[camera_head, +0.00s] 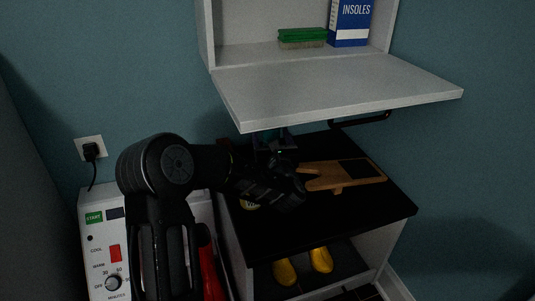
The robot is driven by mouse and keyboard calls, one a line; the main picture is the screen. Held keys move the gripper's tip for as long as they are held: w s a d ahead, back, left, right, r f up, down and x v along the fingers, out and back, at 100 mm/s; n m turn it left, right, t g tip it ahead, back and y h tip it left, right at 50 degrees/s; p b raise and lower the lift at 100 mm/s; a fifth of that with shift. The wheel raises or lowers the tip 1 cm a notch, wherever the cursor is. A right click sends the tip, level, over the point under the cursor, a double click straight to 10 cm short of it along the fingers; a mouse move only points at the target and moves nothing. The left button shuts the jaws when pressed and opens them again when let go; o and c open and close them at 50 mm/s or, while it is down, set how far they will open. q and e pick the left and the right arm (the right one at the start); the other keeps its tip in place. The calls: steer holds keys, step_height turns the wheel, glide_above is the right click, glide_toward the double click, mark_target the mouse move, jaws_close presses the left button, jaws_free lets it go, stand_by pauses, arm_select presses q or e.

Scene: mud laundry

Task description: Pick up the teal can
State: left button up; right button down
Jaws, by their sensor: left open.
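My left arm comes in from the lower left, and its black gripper (285,188) is over the black top of the low cabinet (370,216). The gripper is open, but its fingers are dark against the black top and hard to make out. I cannot clearly pick out a teal can. A dark object with a faint bluish tint (275,143) stands behind the gripper, under the lowered flap, mostly hidden. I cannot tell whether it is the can. My right gripper is not in view.
A wooden bootjack (343,175) lies right of the gripper. A pale round lid (250,205) shows partly beneath it. The lowered white flap (335,88) overhangs the back. Yellow boots (320,260) are below.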

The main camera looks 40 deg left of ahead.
arm_select(q)
jaws_close()
stand_by(0.7)
